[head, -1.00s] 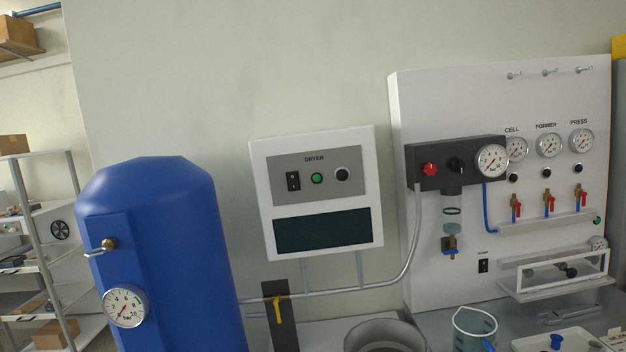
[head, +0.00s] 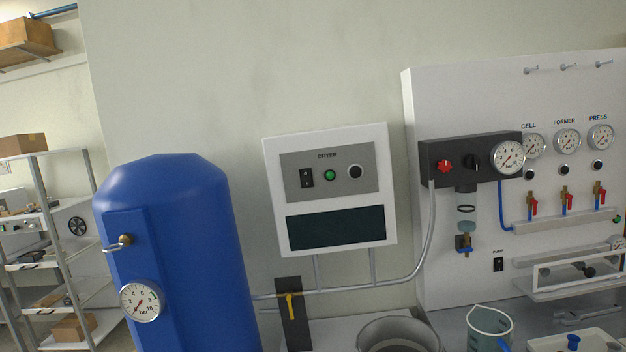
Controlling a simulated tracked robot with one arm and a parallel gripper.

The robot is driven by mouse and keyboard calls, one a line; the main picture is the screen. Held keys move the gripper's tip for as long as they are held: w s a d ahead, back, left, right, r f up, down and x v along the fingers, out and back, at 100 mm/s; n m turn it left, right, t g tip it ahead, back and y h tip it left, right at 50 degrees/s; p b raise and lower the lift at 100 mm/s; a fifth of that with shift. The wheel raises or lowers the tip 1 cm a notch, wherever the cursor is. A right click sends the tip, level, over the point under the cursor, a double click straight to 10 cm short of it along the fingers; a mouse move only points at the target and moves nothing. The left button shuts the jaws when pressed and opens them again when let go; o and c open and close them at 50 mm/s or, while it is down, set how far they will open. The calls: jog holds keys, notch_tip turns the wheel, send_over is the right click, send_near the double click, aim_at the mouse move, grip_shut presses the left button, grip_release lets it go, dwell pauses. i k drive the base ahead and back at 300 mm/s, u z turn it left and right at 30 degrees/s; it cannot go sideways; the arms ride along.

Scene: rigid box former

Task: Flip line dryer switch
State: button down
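The line dryer (head: 273,230) is a white box on the wall with a grey panel labelled DRYER. Its black rocker switch (head: 307,178) sits at the left of the panel. A green lamp or button (head: 330,175) and a black knob (head: 355,172) are to its right. Below the panel is a dark, blank window (head: 335,228). Which way the switch is set is too small to tell. My gripper is not in view.
A blue air tank (head: 185,250) with a gauge stands left of the dryer. A pipe with a yellow-handled valve (head: 291,305) runs below it. Right is a white panel (head: 470,90) with regulator, gauges and red valves. A clear jug (head: 488,325) and grey pot (head: 398,335) stand in front.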

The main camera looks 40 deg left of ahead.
aim_at(306, 180)
jog(key=k, duration=0.65)
jog(key=z, duration=0.05)
jog(key=i, duration=1.65)
jog(key=u, duration=0.7)
